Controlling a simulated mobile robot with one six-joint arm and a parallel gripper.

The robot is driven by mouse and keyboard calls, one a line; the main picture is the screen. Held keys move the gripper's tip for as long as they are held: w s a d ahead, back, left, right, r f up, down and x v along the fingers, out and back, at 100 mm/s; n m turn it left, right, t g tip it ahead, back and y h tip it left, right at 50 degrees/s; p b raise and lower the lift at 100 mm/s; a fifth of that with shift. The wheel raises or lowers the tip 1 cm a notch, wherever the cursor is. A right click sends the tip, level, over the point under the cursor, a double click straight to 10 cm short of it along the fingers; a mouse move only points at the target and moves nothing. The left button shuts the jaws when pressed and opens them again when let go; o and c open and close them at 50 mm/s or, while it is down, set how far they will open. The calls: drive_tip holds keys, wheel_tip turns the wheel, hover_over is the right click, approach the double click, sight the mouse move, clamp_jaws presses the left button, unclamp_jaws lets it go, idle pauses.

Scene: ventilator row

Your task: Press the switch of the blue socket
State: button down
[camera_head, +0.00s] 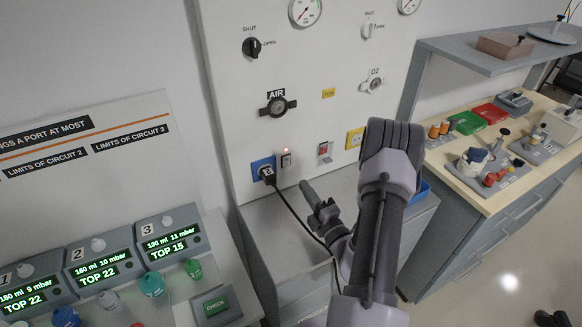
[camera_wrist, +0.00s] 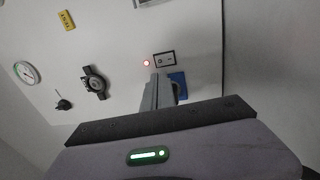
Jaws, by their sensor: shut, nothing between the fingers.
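The blue socket (camera_head: 264,169) is low on the white wall panel, with a black plug and cable in it. The fingers partly hide the blue socket (camera_wrist: 179,82). I cannot tell whether the tips touch the panel.
The AIR valve (camera_head: 277,104) is above. The black cable (camera_head: 296,216) runs down past my gripper. A grey cabinet (camera_head: 262,222) stands below the panel.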

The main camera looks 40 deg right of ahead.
sight(287, 158)
drive_tip(key=x, duration=0.9)
drive_tip(key=shift+w+b, duration=0.2)
drive_tip(key=shift+b, duration=0.15)
drive_tip(key=shift+r, duration=0.1)
drive_tip(key=shift+w+r+p, duration=0.25)
drive_tip(key=shift+r+p, duration=0.2)
drive_tip(key=shift+p, duration=0.6)
drive_tip(key=shift+r+p, duration=0.4)
drive_tip(key=shift+p, duration=0.6)
drive_tip(key=shift+d+f+b, duration=0.1)
drive_tip(key=shift+f+b, duration=0.25)
drive_tip(key=shift+f, duration=0.05)
drive_tip(key=shift+s, duration=0.1)
